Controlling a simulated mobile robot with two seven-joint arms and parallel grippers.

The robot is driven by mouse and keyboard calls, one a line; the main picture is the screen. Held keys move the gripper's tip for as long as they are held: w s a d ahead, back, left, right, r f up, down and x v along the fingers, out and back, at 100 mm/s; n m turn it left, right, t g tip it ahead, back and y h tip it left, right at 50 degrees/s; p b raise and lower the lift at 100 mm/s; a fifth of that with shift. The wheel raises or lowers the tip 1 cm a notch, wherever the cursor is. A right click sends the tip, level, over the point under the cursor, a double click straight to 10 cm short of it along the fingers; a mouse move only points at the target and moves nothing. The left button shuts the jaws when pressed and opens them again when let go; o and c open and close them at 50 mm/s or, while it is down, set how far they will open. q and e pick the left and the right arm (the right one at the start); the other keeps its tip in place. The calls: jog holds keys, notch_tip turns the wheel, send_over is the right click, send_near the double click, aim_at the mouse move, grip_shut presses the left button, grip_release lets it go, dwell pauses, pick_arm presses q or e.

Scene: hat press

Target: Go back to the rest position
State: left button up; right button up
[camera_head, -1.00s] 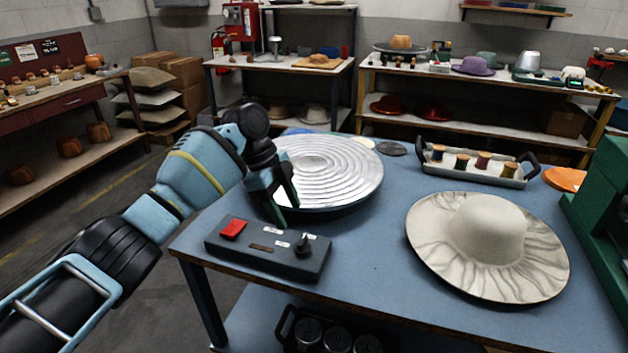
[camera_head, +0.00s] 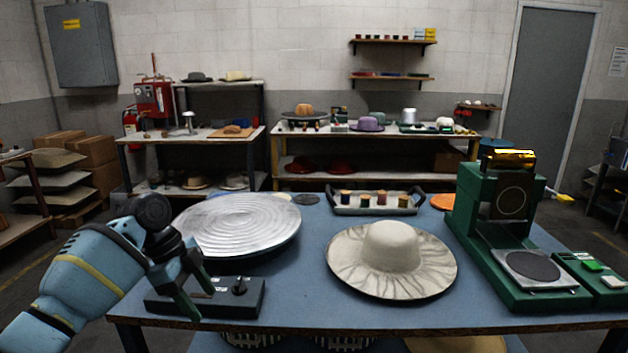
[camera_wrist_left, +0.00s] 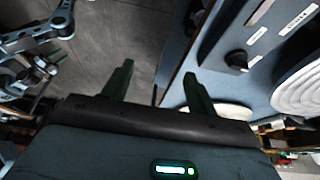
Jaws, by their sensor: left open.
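My left gripper (camera_head: 199,290) comes in from the left in the head view, in front of the black control box (camera_head: 238,296) at the table's left front. In the left wrist view the two green fingers of the gripper (camera_wrist_left: 158,92) are apart with nothing between them. The control box (camera_wrist_left: 250,55) shows there at the upper right with its black knob, beside the gripper. In the head view the gripper hides part of the box's left side.
The blue table (camera_head: 310,270) holds a round ridged metal plate (camera_head: 240,222), a cream felt hat (camera_head: 390,250), a tray of spools (camera_head: 375,203) and a green press (camera_head: 500,215) on the right. Shelves (camera_head: 365,135) stand behind. The floor shows left of the table.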

pick_arm(q)
jog(key=s+d+f+n+t+p, duration=0.1)
jog(key=s+d+f+n, duration=0.15)
jog(key=f, duration=0.65)
jog(key=s+d+f+n+p, duration=0.1)
jog(key=s+d+f, duration=0.25)
jog(key=f, duration=0.45)
jog(key=s+d+f+n+t+p, duration=0.25)
jog(key=s+f+n, duration=0.25)
jog(key=s+f, duration=0.6)
jog(key=s+a+f+n+t+p, duration=0.2)
jog(key=s+n+t, duration=0.15)
jog(key=s, duration=0.95)
jog(key=s+a+r+n+t+y+p, duration=0.1)
jog(key=s+a+r+n, duration=0.1)
jog(key=s, duration=0.6)
jog(key=s+a+r+n+t+y+p, duration=0.1)
jog(key=s+a+r+n, duration=0.1)
jog(key=s, duration=0.6)
jog(key=shift+r+n, duration=0.3)
jog(key=shift+r, duration=0.4)
pick_arm(e)
jog(key=w+r+t, duration=0.2)
jog(key=w+r, duration=0.4)
jog(key=r, duration=0.4)
jog(key=shift+d, duration=0.35)
